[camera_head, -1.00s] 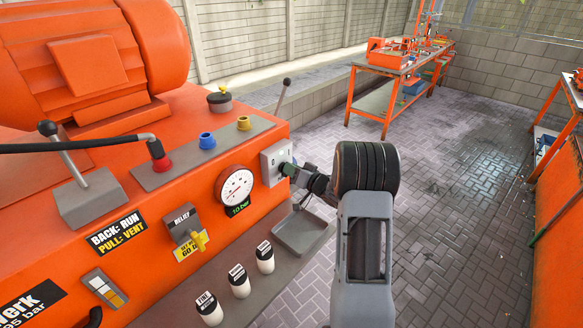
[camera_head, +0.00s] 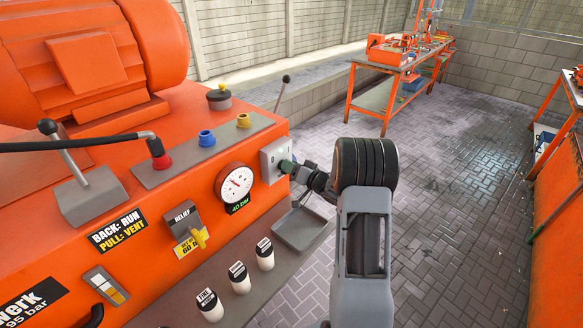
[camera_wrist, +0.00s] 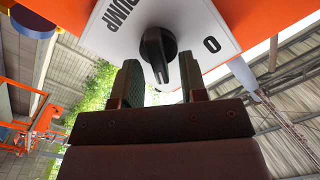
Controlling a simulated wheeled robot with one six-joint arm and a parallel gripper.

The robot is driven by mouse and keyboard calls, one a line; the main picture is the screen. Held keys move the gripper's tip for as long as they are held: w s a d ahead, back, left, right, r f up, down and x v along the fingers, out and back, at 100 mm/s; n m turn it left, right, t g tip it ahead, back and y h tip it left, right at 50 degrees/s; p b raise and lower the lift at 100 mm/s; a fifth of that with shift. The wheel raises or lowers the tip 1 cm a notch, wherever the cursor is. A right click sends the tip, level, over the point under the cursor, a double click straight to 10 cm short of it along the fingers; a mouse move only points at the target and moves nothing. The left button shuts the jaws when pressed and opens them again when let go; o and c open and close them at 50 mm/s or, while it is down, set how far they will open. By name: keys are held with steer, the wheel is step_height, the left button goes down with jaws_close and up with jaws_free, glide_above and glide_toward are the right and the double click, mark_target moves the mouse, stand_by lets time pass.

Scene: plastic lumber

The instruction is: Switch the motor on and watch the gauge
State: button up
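A white switch plate marked PUMP and 0 (camera_wrist: 205,30) carries a black rotary knob (camera_wrist: 158,52) in the wrist view. My gripper (camera_wrist: 160,88) has its two fingers apart, one on each side of the knob's handle, with small gaps showing. In the head view, my gripper (camera_head: 289,167) is at the grey switch box (camera_head: 270,161) on the orange machine, and its fingers hide part of the box. The round white gauge (camera_head: 235,183) is left of the box. Its small green display reads 40 bar. The large orange ribbed motor (camera_head: 95,55) sits on top.
A grey tray (camera_head: 300,229) hangs below the switch box. An orange workbench (camera_head: 385,75) stands behind.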

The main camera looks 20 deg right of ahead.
steer(key=b+v, duration=0.2)
steer(key=v, duration=1.1)
steer(key=shift+s+d+b, duration=0.2)
steer(key=shift+s+b, duration=0.15)
steer(key=shift+s, duration=0.05)
